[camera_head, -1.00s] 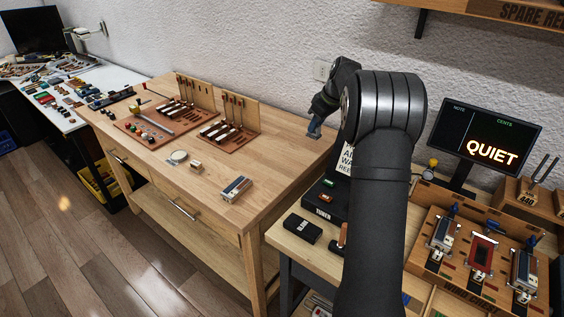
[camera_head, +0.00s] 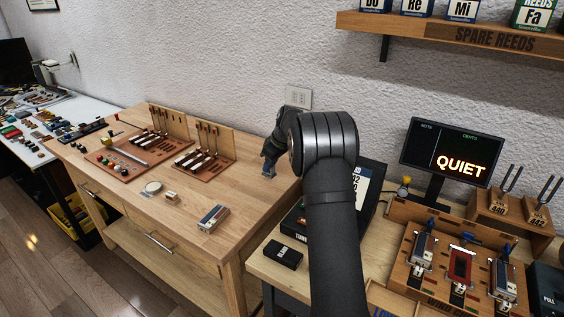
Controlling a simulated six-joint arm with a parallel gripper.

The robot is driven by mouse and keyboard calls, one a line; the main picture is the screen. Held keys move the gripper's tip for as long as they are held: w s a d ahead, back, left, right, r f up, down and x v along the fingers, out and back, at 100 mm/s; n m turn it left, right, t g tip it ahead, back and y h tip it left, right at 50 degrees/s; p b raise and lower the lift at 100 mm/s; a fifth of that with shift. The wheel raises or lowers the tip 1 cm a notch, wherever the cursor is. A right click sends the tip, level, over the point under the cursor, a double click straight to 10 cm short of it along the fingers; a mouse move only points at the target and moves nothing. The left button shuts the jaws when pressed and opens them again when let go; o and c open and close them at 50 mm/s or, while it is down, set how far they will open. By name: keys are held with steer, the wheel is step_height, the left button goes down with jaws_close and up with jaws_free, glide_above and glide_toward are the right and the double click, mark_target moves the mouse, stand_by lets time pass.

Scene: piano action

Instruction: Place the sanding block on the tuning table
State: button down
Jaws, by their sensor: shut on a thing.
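My gripper (camera_head: 269,172) is at the back right of the wooden workbench (camera_head: 225,243), seen small and partly behind my own arm. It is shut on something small. A bluish-grey piece shows at its tip, which I take to be the sanding block, but it is too small to make out clearly. The tuning table (camera_head: 264,266), a light wooden top with the tuner and display, stands at the right. Its middle is partly hidden by my arm.
On the tuning table are a small black box (camera_head: 283,254), a display reading QUIET (camera_head: 450,150), tuning forks (camera_head: 510,178) and a wooden rack (camera_head: 462,265) of reed parts. The workbench holds a metal-and-wood piece (camera_head: 213,218) and tool boards (camera_head: 137,150).

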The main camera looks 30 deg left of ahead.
steer(key=a, duration=0.1)
steer(key=a+f, duration=0.1)
steer(key=s+a+f, duration=0.1)
steer(key=shift+a+f, duration=0.25)
steer(key=shift+a, duration=0.15)
steer(key=shift+d+x, duration=0.2)
steer(key=shift+x, duration=1)
steer(key=shift+f, duration=0.75)
steer(key=shift+f, duration=0.1)
steer(key=c, duration=1.2)
jaws_free()
steer(key=shift+f, duration=0.1)
steer(key=v, duration=1.6)
steer(key=shift+s+a, duration=0.2)
steer(key=shift+a, duration=0.1)
steer(key=shift+o, duration=0.4)
steer(key=shift+v, duration=0.85)
